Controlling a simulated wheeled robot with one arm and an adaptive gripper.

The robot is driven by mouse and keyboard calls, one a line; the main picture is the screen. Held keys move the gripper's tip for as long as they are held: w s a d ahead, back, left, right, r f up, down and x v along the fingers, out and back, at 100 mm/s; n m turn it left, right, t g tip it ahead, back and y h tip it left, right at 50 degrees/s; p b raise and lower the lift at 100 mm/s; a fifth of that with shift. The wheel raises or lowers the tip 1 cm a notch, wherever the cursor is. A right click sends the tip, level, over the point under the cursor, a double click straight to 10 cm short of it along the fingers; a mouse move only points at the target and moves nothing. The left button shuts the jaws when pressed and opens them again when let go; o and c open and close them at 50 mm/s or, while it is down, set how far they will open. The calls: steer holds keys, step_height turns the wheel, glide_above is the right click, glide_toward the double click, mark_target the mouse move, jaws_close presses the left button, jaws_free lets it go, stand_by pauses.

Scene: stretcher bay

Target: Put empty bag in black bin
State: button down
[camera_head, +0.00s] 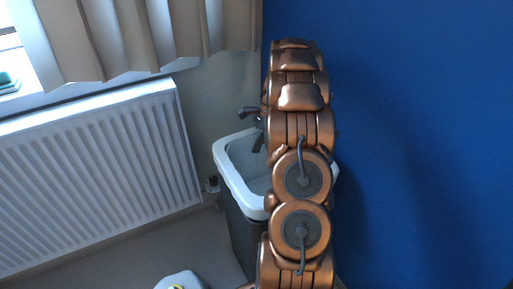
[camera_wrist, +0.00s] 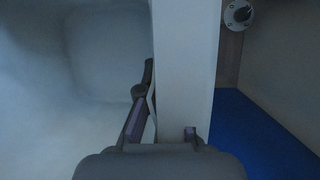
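Neither an empty bag nor a container that is clearly a black bin shows in either view. My gripper (camera_head: 252,129) is partly hidden behind my copper arm in the head view; its dark fingers show at the white basin. In the wrist view my gripper (camera_wrist: 165,120) has its two fingers apart, near the basin's white rim (camera_wrist: 186,60). The longer-looking left finger is on the bowl side; only a short stub of the right finger shows. No bag is seen between them. I cannot tell whether they touch the rim.
The white basin (camera_head: 232,178) stands in the corner beside a blue wall (camera_head: 420,140). A dark grey upright shape (camera_head: 241,238) is below it, partly hidden. A radiator (camera_head: 90,175) is at left under curtains (camera_head: 150,35). A white object (camera_head: 180,279) is cut off at the bottom.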

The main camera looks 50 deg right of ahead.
steer(key=shift+f+p, duration=0.35)
steer(key=shift+f, duration=0.4)
steer(key=c, duration=1.6)
jaws_free()
steer(key=shift+r, duration=0.1)
steer(key=shift+r+b, duration=0.25)
steer(key=shift+b, duration=0.1)
steer(key=p+v, duration=0.2)
steer(key=v, duration=1)
steer(key=shift+r, duration=0.25)
